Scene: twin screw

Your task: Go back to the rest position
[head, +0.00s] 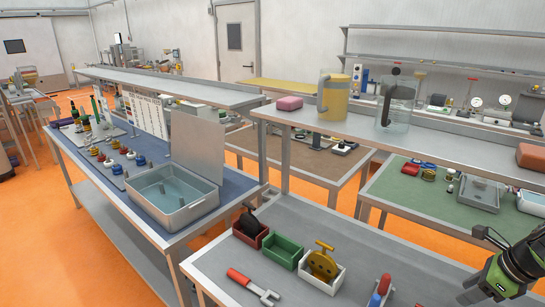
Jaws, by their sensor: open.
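Part of my own arm, black with a green band, shows in the lower right corner of the head view. I cannot make out my gripper or its fingertips in this view. The near grey worktable (300,222) lies in front of me. On it stand a dark red bin (262,240) with a black piece in it, a green bin (287,252) and a white bin (335,278) with a yellow part in it. A red-handled fork-like tool (252,287) lies at the front. A red and blue object (378,291) stands near my arm.
A metal basin of clear liquid (172,197) sits on the blue-topped bench at left, beside several small coloured parts. A raised shelf (345,128) behind holds a yellow jug (334,97), a clear jug (396,108) and a pink block (289,103). The orange floor shows between benches.

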